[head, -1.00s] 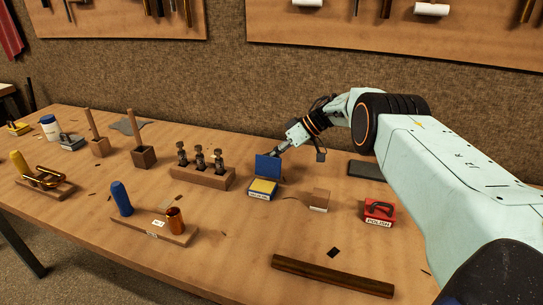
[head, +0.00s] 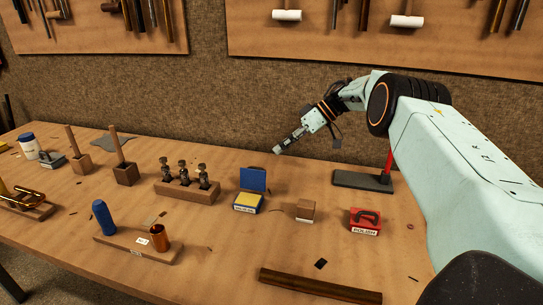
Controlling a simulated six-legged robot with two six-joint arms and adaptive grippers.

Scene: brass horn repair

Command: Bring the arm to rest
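My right arm comes in from the right, and its gripper (head: 281,149) is in the air above the back of the bench, beyond the open blue box. The gripper points down and to the left. Its fingers look narrow and close together, but they are too small to tell whether they are open or shut. I see nothing hanging from it. My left gripper is not in view.
The wooden bench (head: 225,262) holds an open blue box (head: 252,181) with a yellow pad, a red polish box (head: 364,220), a wooden block (head: 305,210), a valve rack (head: 187,191) and a dark rod (head: 320,286). A dark stand (head: 362,180) is under my arm.

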